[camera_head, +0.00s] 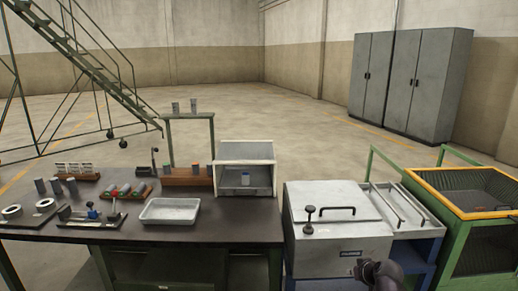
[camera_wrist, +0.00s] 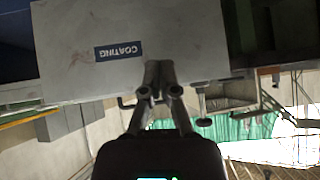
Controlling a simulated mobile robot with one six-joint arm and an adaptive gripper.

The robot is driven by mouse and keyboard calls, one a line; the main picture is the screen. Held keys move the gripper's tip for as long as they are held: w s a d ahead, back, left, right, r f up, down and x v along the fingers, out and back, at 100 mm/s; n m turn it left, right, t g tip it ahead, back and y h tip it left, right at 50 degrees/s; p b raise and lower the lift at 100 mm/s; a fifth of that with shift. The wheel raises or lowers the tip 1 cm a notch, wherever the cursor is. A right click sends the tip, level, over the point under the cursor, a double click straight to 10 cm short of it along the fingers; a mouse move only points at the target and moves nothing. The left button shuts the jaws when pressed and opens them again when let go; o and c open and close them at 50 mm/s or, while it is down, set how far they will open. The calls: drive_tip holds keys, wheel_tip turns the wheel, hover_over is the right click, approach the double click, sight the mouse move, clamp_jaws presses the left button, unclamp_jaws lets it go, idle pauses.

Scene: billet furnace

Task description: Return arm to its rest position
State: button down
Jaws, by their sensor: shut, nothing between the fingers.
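My gripper (camera_wrist: 159,68) shows in the wrist view with its two fingers together and nothing between them. It is in front of the pale coating box (camera_wrist: 70,30), whose dark label reads COATING upside down in this view. I cannot tell how far the fingertips are from the box wall. In the head view the same box (camera_head: 320,235) stands right of the workbench, its lid down. A dark part of my arm shows at the bottom edge, before the box front; my fingers cannot be made out there.
The dark workbench (camera_head: 235,228) at left carries a metal tray (camera_head: 170,211), a small open-fronted cabinet (camera_head: 245,151) and several fixtures. A yellow-rimmed green bin (camera_head: 457,188) stands at right. Grey lockers (camera_head: 420,85) and green stairs (camera_head: 95,60) are farther back. Open floor lies behind.

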drive_tip(key=s+a+f+m+g+h, duration=0.1)
drive_tip(key=s+a+f+g, duration=0.25)
drive_tip(key=s+a, duration=0.2)
drive_tip(key=s+a+f+g+h, duration=0.1)
drive_tip(key=s+a+f+g, duration=0.1)
drive_tip(key=s+a+g, duration=0.4)
wheel_tip(320, 180, up, 12)
drive_tip(key=w+a+p, duration=0.1)
drive_tip(key=p, duration=1.1)
